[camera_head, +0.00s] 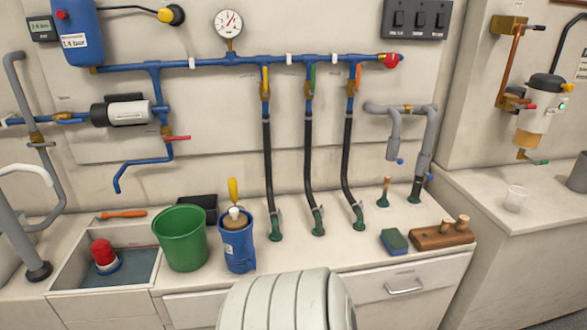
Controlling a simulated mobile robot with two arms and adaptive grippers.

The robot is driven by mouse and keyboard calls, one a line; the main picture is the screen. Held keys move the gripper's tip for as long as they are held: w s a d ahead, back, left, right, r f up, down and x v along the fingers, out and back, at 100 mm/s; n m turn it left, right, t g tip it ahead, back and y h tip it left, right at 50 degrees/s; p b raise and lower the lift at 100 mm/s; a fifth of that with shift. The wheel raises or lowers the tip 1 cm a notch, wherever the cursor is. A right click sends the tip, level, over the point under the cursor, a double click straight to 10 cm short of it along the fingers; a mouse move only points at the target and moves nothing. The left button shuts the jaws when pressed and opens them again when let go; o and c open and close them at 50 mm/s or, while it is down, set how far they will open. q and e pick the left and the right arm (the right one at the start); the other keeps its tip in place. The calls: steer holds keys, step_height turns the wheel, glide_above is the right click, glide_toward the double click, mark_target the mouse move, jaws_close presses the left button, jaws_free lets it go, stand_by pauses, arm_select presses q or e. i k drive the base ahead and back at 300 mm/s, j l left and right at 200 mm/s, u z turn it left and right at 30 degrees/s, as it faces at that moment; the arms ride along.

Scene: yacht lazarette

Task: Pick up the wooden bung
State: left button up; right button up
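A brown wooden block (428,241) lies on the counter at the right, near its front edge. Two pale wooden bungs stand upright in it, a nearer one (446,227) and one to its right (463,221). Only their upper parts show. A small brown upright piece (386,187) stands in a green fitting farther back; I cannot tell whether it is also a bung. Neither of my grippers is in view.
A blue-green sponge (394,242) lies just left of the block. Black hoses (308,165) run down to green fittings behind. A green bucket (180,238), a blue container (237,247) and a sink (80,280) are to the left. A large pale ribbed shape covers the counter's front middle.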

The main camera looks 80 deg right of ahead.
mark_target(387, 179)
steer(key=z, duration=0.45)
steer(key=l+z, duration=0.1)
steer(key=z, duration=0.35)
steer(key=i+z, duration=0.1)
steer(key=z, duration=1.2)
steer(key=i+z, duration=0.1)
steer(key=z, duration=0.8)
steer(key=i+j+z, duration=0.1)
steer(key=z, duration=0.3)
steer(key=i+j+u, duration=0.15)
steer(key=j, duration=0.2)
steer(key=i+j+u, duration=0.2)
steer(key=j, duration=0.15)
